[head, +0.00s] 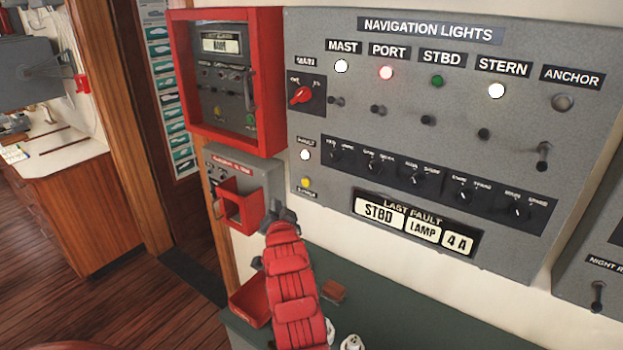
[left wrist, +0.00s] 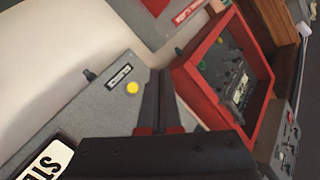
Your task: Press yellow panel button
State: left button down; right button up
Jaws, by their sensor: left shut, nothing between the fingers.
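The yellow button (head: 306,183) is a small round button at the lower left of the grey navigation lights panel (head: 540,215), below a white lamp. It also shows in the left wrist view (left wrist: 132,88), just left of my fingers, beside a small black label. My left gripper (head: 281,214) is at the tip of my red arm, below and a little left of the button in the head view. In the left wrist view its dark fingers (left wrist: 160,76) are together and empty. The button is not covered; whether a gap separates it from the fingers is hard to tell. My right gripper is out of view.
A red-framed panel (head: 278,80) juts from the wall at the left, with a small box with a red open holder (head: 243,207) below it. A red tray (head: 248,300) and a dark green counter (head: 390,320) lie below. Switches and knobs stick out of the grey panel.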

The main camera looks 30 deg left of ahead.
aim_at(305, 183)
pick_arm(q)
jog(key=shift+s, duration=0.1)
jog(key=shift+w+d+b, duration=0.2)
jog(key=shift+w+b, duration=1)
jog(key=shift+w, duration=1.05)
jog(key=shift+w+d+b, duration=0.15)
jog(key=shift+w+b, duration=1)
jog(key=shift+w, duration=1.05)
jog(key=shift+w+b, duration=0.45)
